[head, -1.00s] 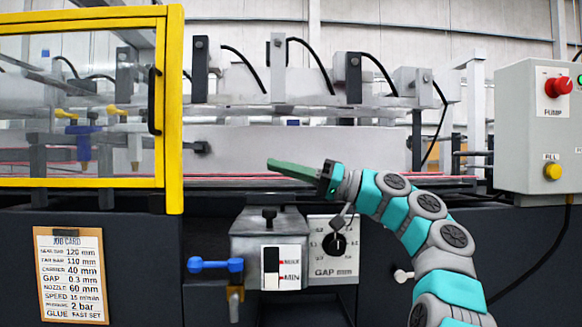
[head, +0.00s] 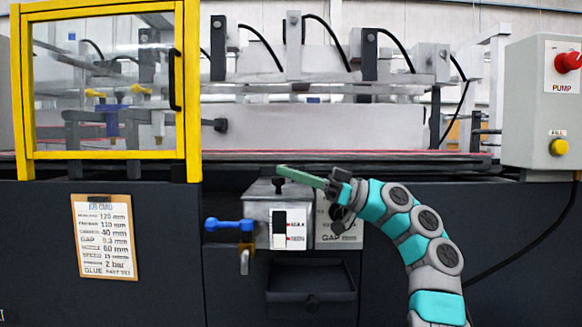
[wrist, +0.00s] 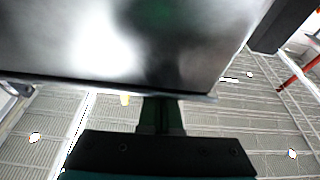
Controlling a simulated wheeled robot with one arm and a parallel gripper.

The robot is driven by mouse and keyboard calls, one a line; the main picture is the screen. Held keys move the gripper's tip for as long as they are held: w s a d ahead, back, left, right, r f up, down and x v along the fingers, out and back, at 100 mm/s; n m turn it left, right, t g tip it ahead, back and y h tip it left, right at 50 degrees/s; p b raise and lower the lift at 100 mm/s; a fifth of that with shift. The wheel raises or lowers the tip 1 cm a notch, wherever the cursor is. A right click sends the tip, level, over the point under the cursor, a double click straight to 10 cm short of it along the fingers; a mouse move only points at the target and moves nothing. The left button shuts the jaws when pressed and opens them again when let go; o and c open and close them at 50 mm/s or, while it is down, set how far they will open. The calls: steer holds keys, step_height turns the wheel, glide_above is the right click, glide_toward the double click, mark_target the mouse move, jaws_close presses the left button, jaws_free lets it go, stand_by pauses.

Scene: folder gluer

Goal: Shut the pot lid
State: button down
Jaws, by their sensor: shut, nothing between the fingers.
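The glue pot (head: 257,211) is a grey metal box on the machine's dark front, with a flat lid (head: 262,189) and a black knob (head: 279,187) on top. The lid looks about level in the head view; I cannot tell whether it is fully seated. My gripper (head: 281,168) is shut and empty, its long green fingers pointing left with their tips just above or in front of the knob. In the wrist view the green fingers (wrist: 160,115) reach the lower edge of a large blurred metal surface (wrist: 120,45), which I cannot identify for sure.
A blue-handled valve (head: 228,225) sits left of the pot. A black tray (head: 310,282) is below it, and a gap dial panel (head: 338,228) is partly hidden behind my arm. A yellow-framed guard (head: 190,100) stands upper left. A grey pump box (head: 540,110) is at right.

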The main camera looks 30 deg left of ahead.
steer(key=shift+s+f+n, duration=0.1)
steer(key=shift+f+n, duration=0.15)
steer(key=shift+n, duration=0.05)
steer(key=shift+r, duration=0.1)
stand_by(0.4)
